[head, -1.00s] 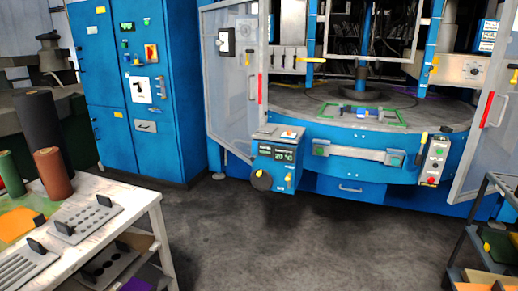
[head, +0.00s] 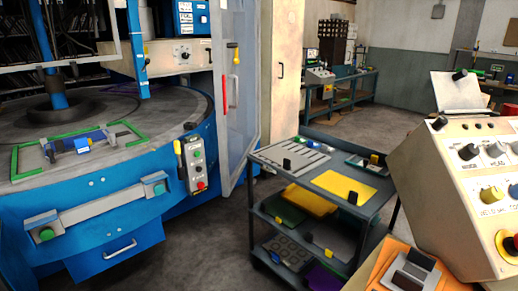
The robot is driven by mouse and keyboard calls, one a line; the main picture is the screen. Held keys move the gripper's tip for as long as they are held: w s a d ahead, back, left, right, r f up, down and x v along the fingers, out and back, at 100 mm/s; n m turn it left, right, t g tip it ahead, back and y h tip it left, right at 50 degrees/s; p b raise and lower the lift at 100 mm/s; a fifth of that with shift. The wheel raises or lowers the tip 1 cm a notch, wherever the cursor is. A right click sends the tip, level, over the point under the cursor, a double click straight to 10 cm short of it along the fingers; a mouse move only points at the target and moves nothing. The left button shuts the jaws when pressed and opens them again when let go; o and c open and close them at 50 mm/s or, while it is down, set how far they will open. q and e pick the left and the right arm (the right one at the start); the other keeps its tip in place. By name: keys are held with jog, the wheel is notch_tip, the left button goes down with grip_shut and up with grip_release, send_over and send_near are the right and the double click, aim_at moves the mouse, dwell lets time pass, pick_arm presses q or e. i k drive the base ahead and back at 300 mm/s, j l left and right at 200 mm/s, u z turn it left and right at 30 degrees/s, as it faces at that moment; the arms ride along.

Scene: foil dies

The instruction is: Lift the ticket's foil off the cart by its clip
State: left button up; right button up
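A dark grey cart (head: 262,207) with several shelves stands in the middle of the head view. On its top lie a slotted silver plate (head: 307,155) with a black clip (head: 287,164), a yellow sheet (head: 330,182) with a black clip (head: 352,198) at its right edge, and a small framed piece (head: 356,163) with a yellow clip (head: 375,158). A blank-looking pale card (head: 458,92) with a dark clip stands above the console at the right; I cannot tell whether it is the ticket. Neither gripper is in view.
The blue press (head: 110,185) with its round table and open door (head: 238,100) is at the left. A beige control console (head: 470,175) stands close at the right. Lower shelves hold a yellow sheet (head: 310,200) and a holed plate (head: 284,251). Grey floor (head: 215,240) is clear between press and cart.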

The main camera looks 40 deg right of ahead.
aim_at(290, 161)
jog(key=i+z, duration=0.75)
jog(key=i+j+z, duration=0.2)
jog(key=i+z, duration=0.2)
jog(key=i+j+z, duration=0.55)
jog(key=i+z, duration=0.3)
jog(key=i+j+z, duration=0.3)
jog(key=z, duration=0.2)
jog(key=i+j+z, duration=0.45)
